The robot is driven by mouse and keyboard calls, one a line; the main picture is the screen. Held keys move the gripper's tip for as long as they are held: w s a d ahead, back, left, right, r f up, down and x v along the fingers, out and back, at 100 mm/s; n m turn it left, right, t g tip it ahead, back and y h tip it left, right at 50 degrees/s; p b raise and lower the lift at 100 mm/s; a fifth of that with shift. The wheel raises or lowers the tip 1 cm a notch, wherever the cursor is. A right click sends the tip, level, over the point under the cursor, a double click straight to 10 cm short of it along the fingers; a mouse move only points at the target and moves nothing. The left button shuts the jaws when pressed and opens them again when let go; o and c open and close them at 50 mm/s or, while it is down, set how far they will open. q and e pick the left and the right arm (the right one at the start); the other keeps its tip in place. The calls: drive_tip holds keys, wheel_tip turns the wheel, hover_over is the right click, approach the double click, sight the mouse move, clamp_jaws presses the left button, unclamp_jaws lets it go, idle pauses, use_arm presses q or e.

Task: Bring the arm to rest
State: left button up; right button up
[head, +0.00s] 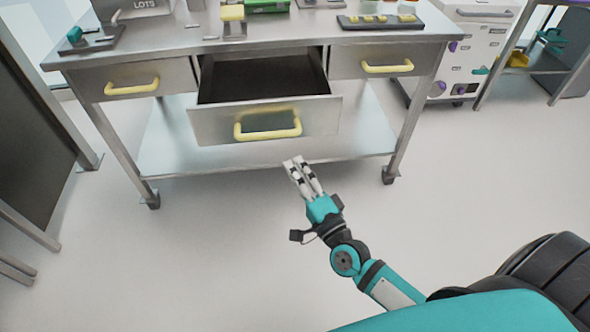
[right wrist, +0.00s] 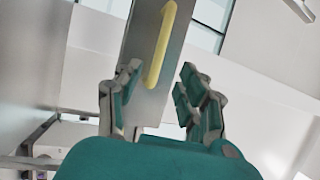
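My right gripper (head: 297,167) is in front of the metal workbench, just below and right of the yellow handle (head: 268,125) of the pulled-out middle drawer (head: 222,122). It looks apart from the handle. In the right wrist view my right gripper (right wrist: 157,92) has its fingers spread with nothing between them. The yellow handle (right wrist: 162,45) lies beyond the fingertips in that view. The drawer is open and its visible inside is dark and empty. My left gripper is not in either view.
The workbench (head: 235,45) has closed drawers with yellow handles at left (head: 132,87) and right (head: 387,67). A dark tray (head: 380,22) and other items stand on top. A white cabinet (head: 475,50) is at the right. The floor in front is clear.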

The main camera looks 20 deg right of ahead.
drive_tip(key=s+d+f+n+g+p, duration=0.1)
drive_tip(key=s+f+n+g+p, duration=0.35)
drive_tip(key=f, duration=0.75)
drive_tip(key=s+f+n+g+p, duration=0.3)
drive_tip(key=s+f+n+g, duration=0.15)
drive_tip(key=f, duration=0.85)
use_arm(q)
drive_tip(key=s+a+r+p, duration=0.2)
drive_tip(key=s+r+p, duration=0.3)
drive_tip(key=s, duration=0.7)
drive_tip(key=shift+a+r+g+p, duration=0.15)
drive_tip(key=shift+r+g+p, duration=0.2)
drive_tip(key=shift+p, duration=0.3)
use_arm(e)
drive_tip(key=s+d+f+n+g, duration=0.1)
drive_tip(key=s+f+n+g, duration=0.2)
drive_tip(key=s, duration=0.7)
drive_tip(key=s+d+f+n+g+h, duration=0.1)
drive_tip(key=s+f+n+g, duration=0.2)
drive_tip(key=s+f, duration=0.3)
drive_tip(key=s+d+f+n+g+h, duration=0.1)
drive_tip(key=s+f+n+g, duration=0.2)
drive_tip(key=s, duration=1.2)
drive_tip(key=shift+s+f+g, duration=0.3)
drive_tip(key=shift+f+g, duration=0.1)
drive_tip(key=shift+f, duration=0.55)
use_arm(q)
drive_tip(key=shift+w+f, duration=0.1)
